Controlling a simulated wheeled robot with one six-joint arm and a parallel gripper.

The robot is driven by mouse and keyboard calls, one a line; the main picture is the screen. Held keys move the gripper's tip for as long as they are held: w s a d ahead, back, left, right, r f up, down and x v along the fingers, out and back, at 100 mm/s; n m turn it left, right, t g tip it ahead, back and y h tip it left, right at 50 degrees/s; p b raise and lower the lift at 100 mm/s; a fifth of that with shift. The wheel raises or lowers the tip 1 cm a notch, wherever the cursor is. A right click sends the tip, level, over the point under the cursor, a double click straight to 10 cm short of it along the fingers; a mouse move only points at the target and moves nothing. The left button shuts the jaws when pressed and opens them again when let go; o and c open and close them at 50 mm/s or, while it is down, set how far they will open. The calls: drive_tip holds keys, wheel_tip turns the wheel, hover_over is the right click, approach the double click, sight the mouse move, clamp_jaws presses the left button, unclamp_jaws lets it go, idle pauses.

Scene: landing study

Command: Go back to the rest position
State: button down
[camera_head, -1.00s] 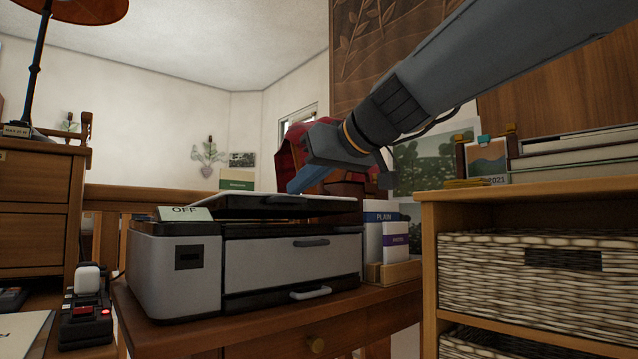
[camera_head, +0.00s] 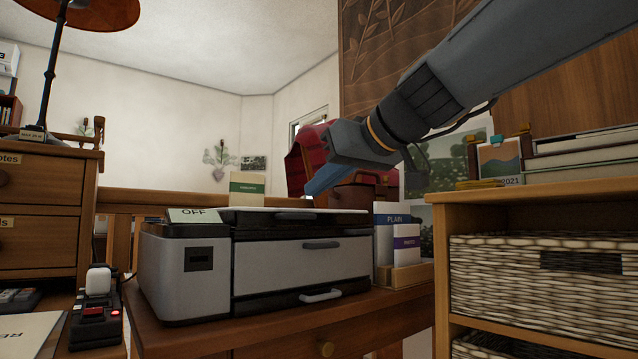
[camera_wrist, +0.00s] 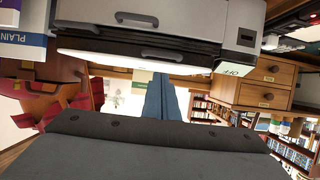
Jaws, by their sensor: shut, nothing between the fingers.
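My gripper (camera_head: 312,188) reaches in from the upper right and hangs just above the right part of the printer's top. Its blue fingers are together with nothing between them; they also show in the wrist view (camera_wrist: 160,98). The grey printer (camera_head: 190,275) stands on a wooden desk, its lid lying down flat. An "OFF" label (camera_head: 198,215) sits on its top left. In the wrist view the printer (camera_wrist: 205,14) appears upside down. I cannot tell the exact gap between fingertips and lid.
Paper boxes (camera_head: 407,243) in a wooden holder stand right of the printer. A shelf with a wicker basket (camera_head: 500,285) is at the right. A power strip with a lit red switch (camera_head: 97,312) lies left.

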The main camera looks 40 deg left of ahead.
drive_tip(key=s+d+f+m+g+h+p, duration=0.15)
drive_tip(key=s+d+f+m+h, duration=0.35)
drive_tip(key=d+f, duration=0.7)
drive_tip(key=s+d+f+g+h+p, duration=0.1)
drive_tip(key=s+d+f+h+p, duration=0.15)
drive_tip(key=s+d+f, duration=0.85)
drive_tip(key=s+d+f+m+g+h+p, duration=0.2)
drive_tip(key=s+d+f+m+h, duration=0.15)
drive_tip(key=d+f, duration=0.85)
drive_tip(key=d+r+m+p, duration=0.2)
drive_tip(key=d+r+p, duration=0.4)
drive_tip(key=p, duration=0.6)
drive_tip(key=d+r+m+h+p, duration=0.1)
drive_tip(key=d+r+m+p, duration=0.1)
drive_tip(key=d+r+p, duration=0.4)
drive_tip(key=d+r+m+h+p, duration=0.1)
drive_tip(key=d+r+p, duration=0.5)
drive_tip(key=r+p, duration=0.7)
drive_tip(key=m+p, duration=0.1)
drive_tip(key=p, duration=0.6)
drive_tip(key=shift+d+r, duration=0.25)
drive_tip(key=shift+d, duration=0.05)
drive_tip(key=shift+s+t, duration=0.1)
drive_tip(key=shift+t, duration=0.15)
